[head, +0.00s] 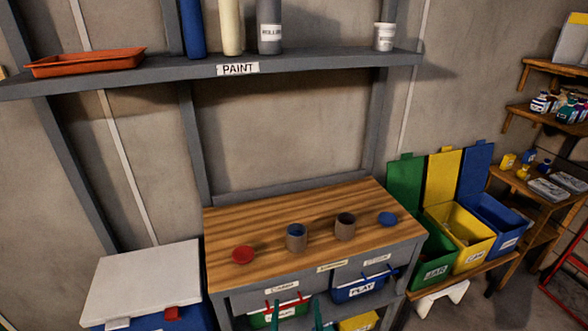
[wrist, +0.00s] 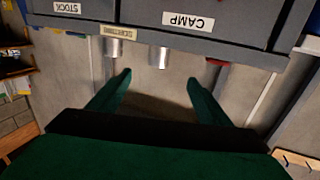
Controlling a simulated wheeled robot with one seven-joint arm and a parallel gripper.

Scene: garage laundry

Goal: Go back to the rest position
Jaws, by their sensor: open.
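My gripper shows in the wrist view (wrist: 158,80), its two green fingers spread apart with nothing between them. In the head view green fingertips (head: 298,316) show at the bottom edge, in front of the workbench (head: 225,222). The wrist view is upside down and shows the bench's drawer fronts, one labelled CAMP (wrist: 188,22), ahead of the fingers. The fingers do not appear to touch anything.
Colored bins (head: 470,235) stand right. A white-lidded blue box (head: 140,280) is left. A shelf (head: 180,72) hangs above.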

